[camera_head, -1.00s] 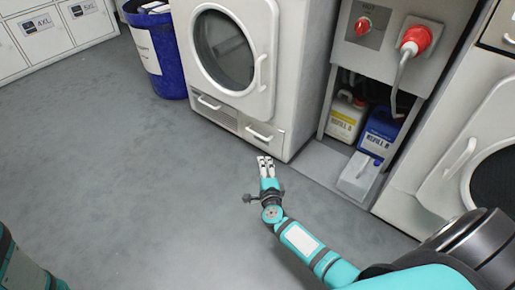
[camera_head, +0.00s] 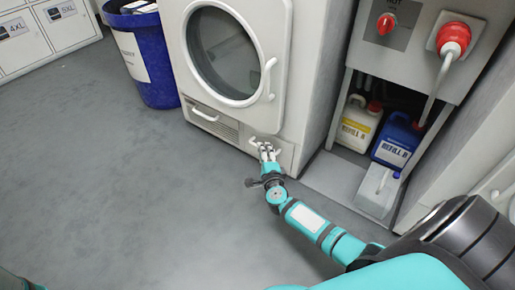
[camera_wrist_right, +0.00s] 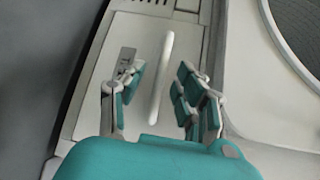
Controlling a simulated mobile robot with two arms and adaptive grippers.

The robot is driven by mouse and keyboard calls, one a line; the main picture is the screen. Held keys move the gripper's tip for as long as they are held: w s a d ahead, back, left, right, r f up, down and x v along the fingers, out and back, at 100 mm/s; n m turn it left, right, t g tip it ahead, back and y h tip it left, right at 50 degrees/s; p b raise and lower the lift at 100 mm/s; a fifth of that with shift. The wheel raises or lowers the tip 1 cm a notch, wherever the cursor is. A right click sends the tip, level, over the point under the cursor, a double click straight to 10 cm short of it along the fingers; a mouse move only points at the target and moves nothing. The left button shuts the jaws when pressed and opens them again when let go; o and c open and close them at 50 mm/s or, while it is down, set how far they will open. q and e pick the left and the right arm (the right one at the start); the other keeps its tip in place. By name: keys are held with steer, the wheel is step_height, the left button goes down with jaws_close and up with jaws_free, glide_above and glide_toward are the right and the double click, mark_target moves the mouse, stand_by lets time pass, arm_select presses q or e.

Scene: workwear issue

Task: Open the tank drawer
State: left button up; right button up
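The white machine (camera_head: 310,70) has a round door and two low fronts with white bar handles. The drawer front at the lower right (camera_head: 284,158) appears closed, and my right gripper (camera_head: 267,150) is at its handle. In the right wrist view, the handle (camera_wrist_right: 161,80) lies between the spread fingers of my right gripper (camera_wrist_right: 158,98), with gaps on both sides. The gripper is open and holds nothing. In the head view, the fingers partly cover this handle. My left gripper is out of view.
The left low front has its own handle (camera_head: 205,116). The round door's handle (camera_head: 269,79) is above. A blue bin (camera_head: 145,60) stands to the left. A white jug (camera_head: 357,126) and blue jug (camera_head: 397,142) stand in the right bay. Grey floor in front is clear.

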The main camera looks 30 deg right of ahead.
steer(key=shift+w+d, duration=0.1)
steer(key=shift+w, duration=0.25)
steer(key=shift+c, duration=0.4)
jaws_close()
